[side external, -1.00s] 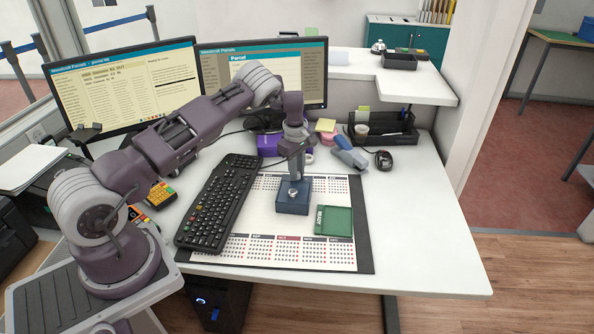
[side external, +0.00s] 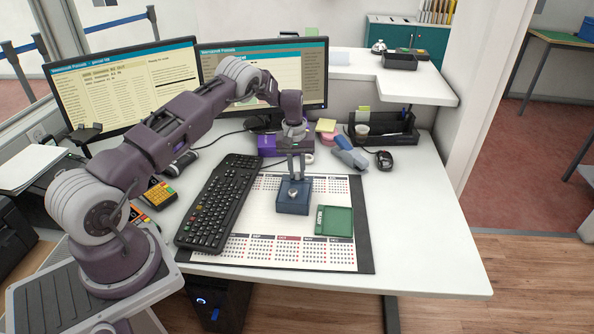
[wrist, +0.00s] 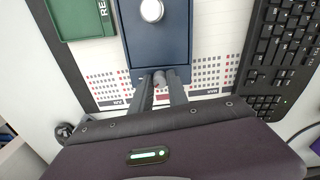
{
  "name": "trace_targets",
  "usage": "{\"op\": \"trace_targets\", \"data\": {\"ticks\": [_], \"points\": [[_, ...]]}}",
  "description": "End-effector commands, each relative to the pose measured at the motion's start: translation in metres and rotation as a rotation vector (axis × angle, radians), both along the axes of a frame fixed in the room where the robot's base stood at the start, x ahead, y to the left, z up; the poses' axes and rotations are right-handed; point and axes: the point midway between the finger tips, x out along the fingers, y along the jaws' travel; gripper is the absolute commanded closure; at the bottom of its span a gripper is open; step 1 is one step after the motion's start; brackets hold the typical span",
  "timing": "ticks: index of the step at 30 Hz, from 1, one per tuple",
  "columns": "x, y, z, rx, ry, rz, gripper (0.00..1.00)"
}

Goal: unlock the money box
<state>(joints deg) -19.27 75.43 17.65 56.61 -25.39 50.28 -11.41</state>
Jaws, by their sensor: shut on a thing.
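The dark blue money box (side external: 292,205) stands on the calendar desk pad. A round silver piece (wrist: 151,10) sits on its top face; it also shows in the side view (side external: 293,191). My gripper (side external: 297,179) points down at the box's far edge, beside the silver piece. In the wrist view, my fingers (wrist: 161,79) are shut on a small grey rounded piece (wrist: 158,80) next to the box's edge. Its outline is mostly hidden by the fingers. I cannot tell whether it is a key or whether it touches the box.
The black keyboard (side external: 218,203) lies to the left. A purple item (side external: 268,145), a stapler-like blue-grey tool (side external: 350,157) and a mouse (side external: 384,160) are behind. The desk's right front is clear.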

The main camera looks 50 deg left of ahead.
Motion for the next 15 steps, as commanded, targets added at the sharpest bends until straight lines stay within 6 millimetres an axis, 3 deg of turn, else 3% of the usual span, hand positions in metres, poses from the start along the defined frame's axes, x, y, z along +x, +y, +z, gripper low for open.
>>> {"op": "trace_targets", "data": {"ticks": [15], "points": [[0.0006, 0.0011, 0.0005, -0.001, -0.002, -0.465, 1.00]]}}
